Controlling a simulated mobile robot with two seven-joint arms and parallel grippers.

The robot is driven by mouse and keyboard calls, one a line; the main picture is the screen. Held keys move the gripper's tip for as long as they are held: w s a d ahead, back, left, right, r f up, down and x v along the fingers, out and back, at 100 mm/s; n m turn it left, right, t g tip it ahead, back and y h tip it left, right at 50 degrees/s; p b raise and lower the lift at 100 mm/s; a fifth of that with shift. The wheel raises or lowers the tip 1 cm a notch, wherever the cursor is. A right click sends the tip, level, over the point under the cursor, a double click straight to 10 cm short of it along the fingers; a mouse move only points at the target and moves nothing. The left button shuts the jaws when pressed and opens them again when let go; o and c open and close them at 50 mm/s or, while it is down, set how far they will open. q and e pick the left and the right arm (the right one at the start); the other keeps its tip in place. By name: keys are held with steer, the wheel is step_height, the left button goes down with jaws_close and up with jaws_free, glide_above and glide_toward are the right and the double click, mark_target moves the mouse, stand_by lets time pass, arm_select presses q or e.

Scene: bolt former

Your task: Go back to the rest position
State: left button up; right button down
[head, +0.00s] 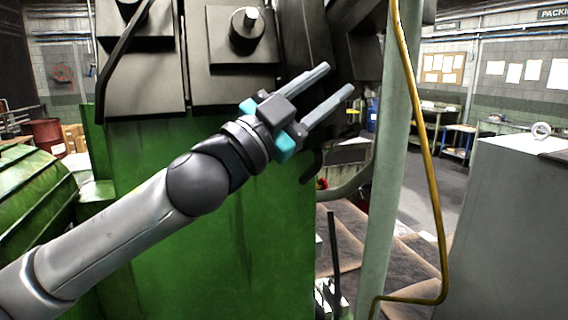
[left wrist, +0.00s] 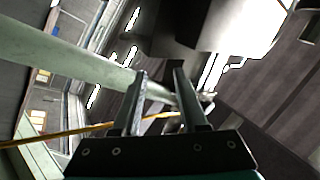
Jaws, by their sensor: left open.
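My left gripper (head: 340,79) is raised in front of the green and black bolt former (head: 225,230) in the head view. Its two long fingers point up and to the right, with a gap between them and nothing held. The left wrist view shows the same two fingers (left wrist: 157,70), apart and empty. Beyond them are dark machine parts and the pale post. I cannot tell how close the fingertips are to the machine. My right gripper is in neither view.
A pale green post (head: 392,170) with a yellow pipe (head: 428,160) stands right of the gripper. A grey cabinet (head: 510,220) is at the far right. A ribbed green cover (head: 35,205) is at the left. Open floor (head: 425,190) shows between post and cabinet.

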arm_select(q)
steer(key=s+a+f+n+y, duration=0.1)
steer(key=a+f+n+y, duration=0.35)
steer(key=f, duration=0.65)
steer(key=s+a+f+n+y, duration=0.1)
steer(key=a+f+n+y, duration=0.4)
steer(key=f, duration=0.7)
steer(key=s+a+f+n+y, duration=0.1)
steer(key=a+f+n+y, duration=0.2)
steer(key=f+n+y, duration=0.55)
steer(key=s+a+f+g, duration=0.5)
steer(key=s+f, duration=0.6)
steer(key=s, duration=0.1)
steer(key=s+a+f+g, duration=0.4)
steer(key=s+f+g, duration=0.1)
steer(key=s+f, duration=0.65)
step_height(320, 180, down, 25)
steer(key=s+g+b, duration=0.1)
steer(key=s+b, duration=0.2)
steer(key=b, duration=0.1)
steer(key=s+a+f+g+y+b, duration=0.1)
steer(key=s+a+f+b, duration=0.2)
steer(key=s+f, duration=1.2)
step_height(320, 180, down, 3)
steer(key=shift+s+f+m+g+b, duration=0.1)
steer(key=shift+s+m+g+b, duration=0.05)
steer(key=shift+m+g+b, duration=0.3)
